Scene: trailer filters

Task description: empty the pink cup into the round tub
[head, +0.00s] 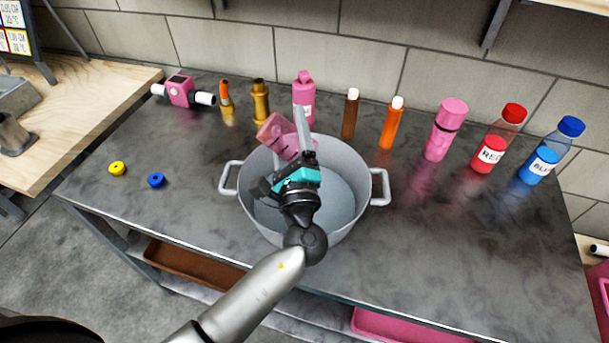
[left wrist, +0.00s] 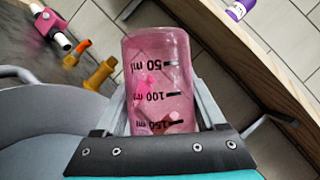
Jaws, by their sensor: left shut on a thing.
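The pink cup (head: 275,133) is a see-through pink measuring cup, held tilted over the back left part of the round tub. My left gripper (head: 293,146) is shut on it. In the left wrist view the cup (left wrist: 160,75) sits between the two fingers, and its millilitre marks read upside down. Something pink shows through its wall, but I cannot tell what it is. The round tub (head: 345,165) is a grey pot with two side handles, standing on the dark table. My left arm hides part of its inside; the part I see looks empty. My right gripper is not in view.
Behind the tub stand a pink bottle (head: 304,88), a brown bottle (head: 350,116) and an orange bottle (head: 391,125). A red bottle (head: 490,152) and a blue bottle (head: 541,165) stand at right.

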